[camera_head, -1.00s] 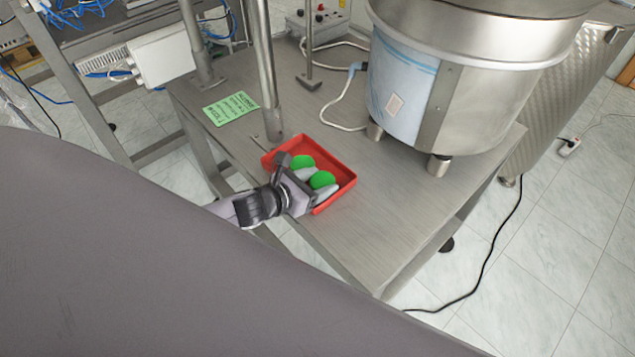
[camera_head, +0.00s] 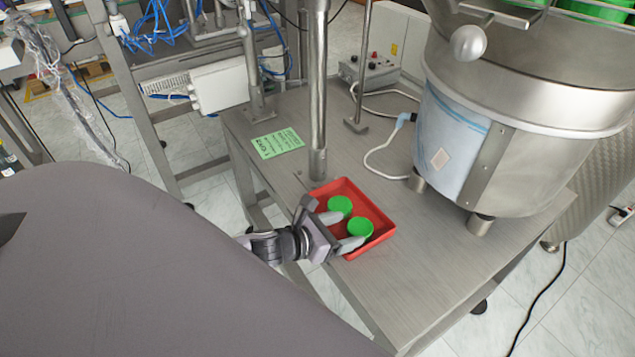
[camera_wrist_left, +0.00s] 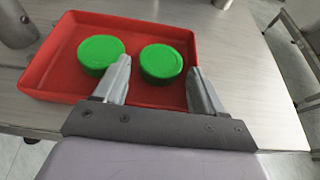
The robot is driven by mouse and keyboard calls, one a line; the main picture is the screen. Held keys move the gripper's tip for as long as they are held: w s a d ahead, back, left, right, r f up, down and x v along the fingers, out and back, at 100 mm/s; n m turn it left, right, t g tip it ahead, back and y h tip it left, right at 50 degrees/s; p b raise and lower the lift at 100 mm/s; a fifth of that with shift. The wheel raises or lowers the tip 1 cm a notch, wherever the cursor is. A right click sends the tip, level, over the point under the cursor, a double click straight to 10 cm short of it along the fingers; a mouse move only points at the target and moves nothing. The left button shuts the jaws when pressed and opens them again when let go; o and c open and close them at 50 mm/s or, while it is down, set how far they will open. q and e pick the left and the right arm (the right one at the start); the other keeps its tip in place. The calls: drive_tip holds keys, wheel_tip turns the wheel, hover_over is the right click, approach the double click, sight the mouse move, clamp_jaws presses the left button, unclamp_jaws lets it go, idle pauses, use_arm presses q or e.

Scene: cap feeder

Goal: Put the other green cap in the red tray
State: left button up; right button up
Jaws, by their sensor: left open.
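Two green caps lie in the red tray (camera_head: 385,221), which sits on the metal table. One cap (camera_head: 340,206) is farther back and the other cap (camera_head: 360,228) is nearer the front. My left gripper (camera_head: 342,231) is open at the tray's near left side, its fingers reaching over the rim. In the left wrist view, the right-hand cap (camera_wrist_left: 161,62) lies ahead of the gap between the open fingers (camera_wrist_left: 160,85). The left-hand cap (camera_wrist_left: 100,52) lies beyond the left finger, which hides part of its edge. Nothing is held. My right gripper is not in view.
A large steel feeder (camera_head: 530,110) stands right of the tray, with green caps (camera_head: 597,10) in its bowl. A metal post (camera_head: 317,90) rises just behind the tray. A green label (camera_head: 277,143) lies on the table. The table front is clear.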

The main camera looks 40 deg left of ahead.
use_arm(q)
drive_tip(key=v, duration=0.8)
drive_tip(key=s+d+f+m, duration=0.2)
drive_tip(key=s+m, duration=0.1)
drive_tip(key=m, duration=0.8)
drive_tip(key=s+d+f+m+g+y, duration=0.1)
drive_tip(key=s+d+f+m, duration=0.2)
drive_tip(key=m, duration=0.9)
drive_tip(key=s+d+f+m+g+y, duration=0.1)
drive_tip(key=s+d+f+m, duration=0.1)
drive_tip(key=m, duration=0.9)
drive_tip(key=shift+s+d+f, duration=0.25)
drive_tip(key=shift+s+f, duration=0.25)
drive_tip(key=shift+s, duration=0.35)
drive_tip(key=shift+m, duration=0.3)
